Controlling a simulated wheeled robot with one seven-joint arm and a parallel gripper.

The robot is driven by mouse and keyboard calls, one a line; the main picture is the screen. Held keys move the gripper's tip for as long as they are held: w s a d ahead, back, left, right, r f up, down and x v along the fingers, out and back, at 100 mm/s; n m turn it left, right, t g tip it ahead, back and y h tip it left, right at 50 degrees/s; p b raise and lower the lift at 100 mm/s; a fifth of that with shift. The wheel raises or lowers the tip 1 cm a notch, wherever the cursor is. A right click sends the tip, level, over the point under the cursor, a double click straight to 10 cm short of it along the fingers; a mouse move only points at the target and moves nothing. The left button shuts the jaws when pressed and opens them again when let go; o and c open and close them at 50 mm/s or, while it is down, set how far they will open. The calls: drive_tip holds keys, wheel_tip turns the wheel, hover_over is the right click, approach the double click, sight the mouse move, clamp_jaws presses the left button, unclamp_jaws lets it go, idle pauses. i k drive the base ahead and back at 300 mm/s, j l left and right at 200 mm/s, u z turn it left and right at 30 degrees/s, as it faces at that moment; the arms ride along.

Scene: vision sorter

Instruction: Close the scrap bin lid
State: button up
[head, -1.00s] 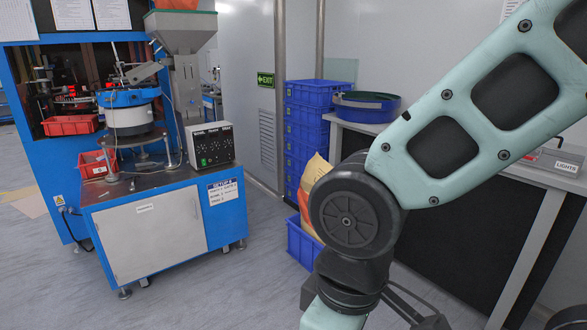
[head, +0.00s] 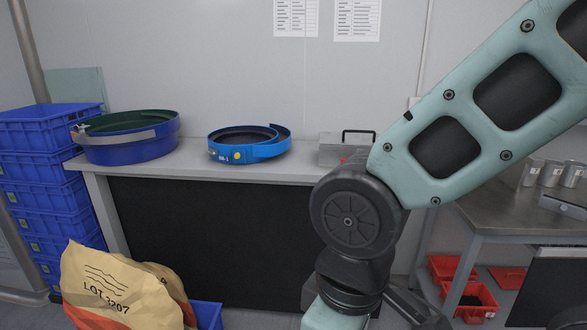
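I cannot make out a scrap bin or its lid for certain in the head view. An open red bin (head: 478,312) with dark contents sits low under the right-hand table, with another red bin (head: 446,268) behind it. A flat red piece (head: 508,277) lies to their right; I cannot tell whether it is a lid. My arm crosses the right half of the view and bends down at a dark round joint. My gripper's fingers are not in view.
Blue crates (head: 45,165) are stacked left. A sack (head: 105,285) stands in front. A metal table (head: 490,218) is right.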

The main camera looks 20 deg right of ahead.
sight(552, 285)
drive_tip(key=i+z, duration=0.2)
drive_tip(key=z, duration=0.25)
drive_tip(key=i+j+z, duration=0.1)
drive_tip(key=z, duration=0.35)
drive_tip(key=i+j+z, duration=0.15)
drive_tip(key=z, duration=0.3)
drive_tip(key=i+j+z, duration=0.2)
drive_tip(key=z, duration=0.25)
drive_tip(key=i+j+z, duration=0.15)
drive_tip(key=z, duration=0.3)
drive_tip(key=i+j+z, duration=0.2)
drive_tip(key=j+z, duration=0.15)
drive_tip(key=i+j+z, duration=0.15)
drive_tip(key=j+z, duration=0.6)
drive_tip(key=j, duration=0.15)
drive_tip(key=j+z, duration=0.5)
drive_tip(key=j, duration=0.4)
drive_tip(key=i, duration=0.05)
